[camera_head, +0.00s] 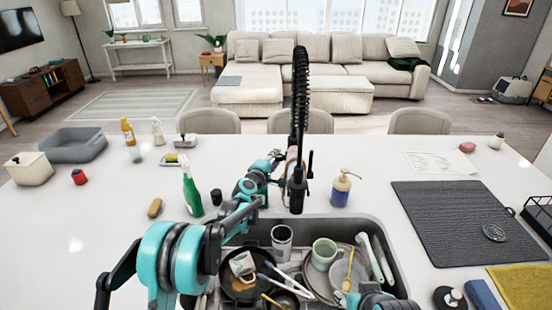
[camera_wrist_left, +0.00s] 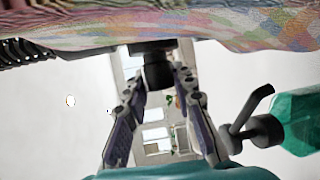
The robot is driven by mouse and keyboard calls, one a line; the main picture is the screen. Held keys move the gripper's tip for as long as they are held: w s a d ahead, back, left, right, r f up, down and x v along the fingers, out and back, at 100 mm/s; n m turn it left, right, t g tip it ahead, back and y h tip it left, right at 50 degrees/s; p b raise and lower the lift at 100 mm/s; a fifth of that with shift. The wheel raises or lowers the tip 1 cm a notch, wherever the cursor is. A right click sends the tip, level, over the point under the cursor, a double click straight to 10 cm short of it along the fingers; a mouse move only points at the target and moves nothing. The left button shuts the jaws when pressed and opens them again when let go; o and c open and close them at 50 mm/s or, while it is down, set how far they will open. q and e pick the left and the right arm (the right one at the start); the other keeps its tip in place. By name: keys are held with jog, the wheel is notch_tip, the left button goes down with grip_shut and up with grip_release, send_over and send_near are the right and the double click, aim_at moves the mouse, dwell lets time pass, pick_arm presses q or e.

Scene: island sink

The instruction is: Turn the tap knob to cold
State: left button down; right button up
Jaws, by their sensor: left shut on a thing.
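The black tap (camera_head: 298,120) with a coiled spring hose stands at the back edge of the sink (camera_head: 398,262). My left gripper (camera_head: 279,163) reaches the left side of the tap body. In the left wrist view, my left gripper (camera_wrist_left: 160,82) has its two fingers closed on a dark round knob (camera_wrist_left: 157,70). The knob is mostly hidden in the head view by my gripper, so its turn position cannot be told. A multicoloured patterned surface (camera_wrist_left: 200,25) fills the top of the wrist view.
The sink holds a pan (camera_head: 240,290), mugs, plates and utensils. A dark drying mat (camera_head: 455,215) lies at right.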

pick_arm(q)
jog(key=n+g+p, duration=0.1)
jog(key=g+p, duration=0.2)
jog(key=shift+r+y, duration=0.15)
jog(key=shift+y, duration=0.25)
jog(key=shift+n+g+y+p, duration=0.3)
jog(key=shift+n+g+p, duration=0.3)
jog(key=shift+g+p, duration=1.05)
jog(key=shift+f+g, duration=0.2)
jog(key=shift+g, duration=0.05)
jog(key=c, duration=1.2)
grip_release()
jog(key=shift+s, duration=0.1)
